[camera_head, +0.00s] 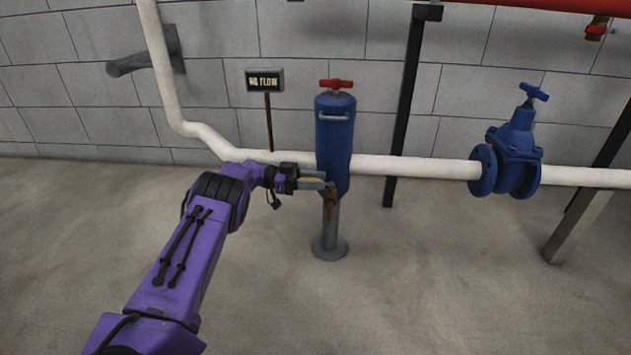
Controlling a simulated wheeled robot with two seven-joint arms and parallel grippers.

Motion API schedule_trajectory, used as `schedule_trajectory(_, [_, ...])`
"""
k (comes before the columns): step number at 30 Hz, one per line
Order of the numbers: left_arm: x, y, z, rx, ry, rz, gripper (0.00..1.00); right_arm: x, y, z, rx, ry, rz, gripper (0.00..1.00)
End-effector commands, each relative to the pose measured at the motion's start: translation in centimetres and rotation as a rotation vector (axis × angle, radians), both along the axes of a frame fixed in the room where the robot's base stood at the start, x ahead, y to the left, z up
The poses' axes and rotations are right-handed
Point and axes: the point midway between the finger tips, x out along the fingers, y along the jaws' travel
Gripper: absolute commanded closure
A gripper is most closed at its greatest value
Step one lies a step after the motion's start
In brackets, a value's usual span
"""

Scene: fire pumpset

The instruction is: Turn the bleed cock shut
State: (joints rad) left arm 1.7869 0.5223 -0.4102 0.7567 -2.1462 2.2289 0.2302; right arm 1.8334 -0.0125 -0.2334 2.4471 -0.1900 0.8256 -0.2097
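A blue upright cylinder (335,140) stands on a grey post with a round foot. A small brass cock (330,202) sits low on its front, and I take this to be the bleed cock. My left gripper (326,184) reaches in from the left, with its fingers just above the brass cock and in front of the cylinder's lower end. The fingers hide part of the cock's top. I cannot tell whether they touch it or how far they are apart. My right gripper is not in view.
A red handle (336,84) tops the cylinder. A white pipe (410,167) runs behind it to a blue gate valve (514,150). A sign reading "NO FLOW" (265,81) stands to the left. A black post (405,110) stands right. The floor in front is clear.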

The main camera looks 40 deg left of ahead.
Motion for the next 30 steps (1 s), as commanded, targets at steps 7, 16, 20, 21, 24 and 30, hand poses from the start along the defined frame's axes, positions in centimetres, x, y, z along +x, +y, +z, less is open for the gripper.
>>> schedule_trajectory(7, [0.0,0.0,0.0,0.001,-0.001,0.001,0.54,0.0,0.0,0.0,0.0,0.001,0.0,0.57])
schedule_trajectory(16, [-2.0,3.6,0.2,0.003,0.002,0.005,0.54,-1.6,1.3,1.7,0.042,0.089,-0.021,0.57])
schedule_trajectory(20, [-3.7,6.4,-0.1,0.004,0.001,0.004,0.54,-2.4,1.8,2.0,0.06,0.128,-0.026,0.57])
schedule_trajectory(21, [-4.2,7.1,-0.1,0.005,0.002,0.002,0.54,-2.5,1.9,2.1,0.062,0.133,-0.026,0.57])
schedule_trajectory(24, [-4.8,8.3,-0.4,0.004,0.0,0.002,0.54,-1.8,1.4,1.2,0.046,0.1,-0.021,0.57])
schedule_trajectory(30, [-5.3,9.1,-0.1,0.001,0.0,-0.001,0.54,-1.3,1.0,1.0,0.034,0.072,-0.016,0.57])
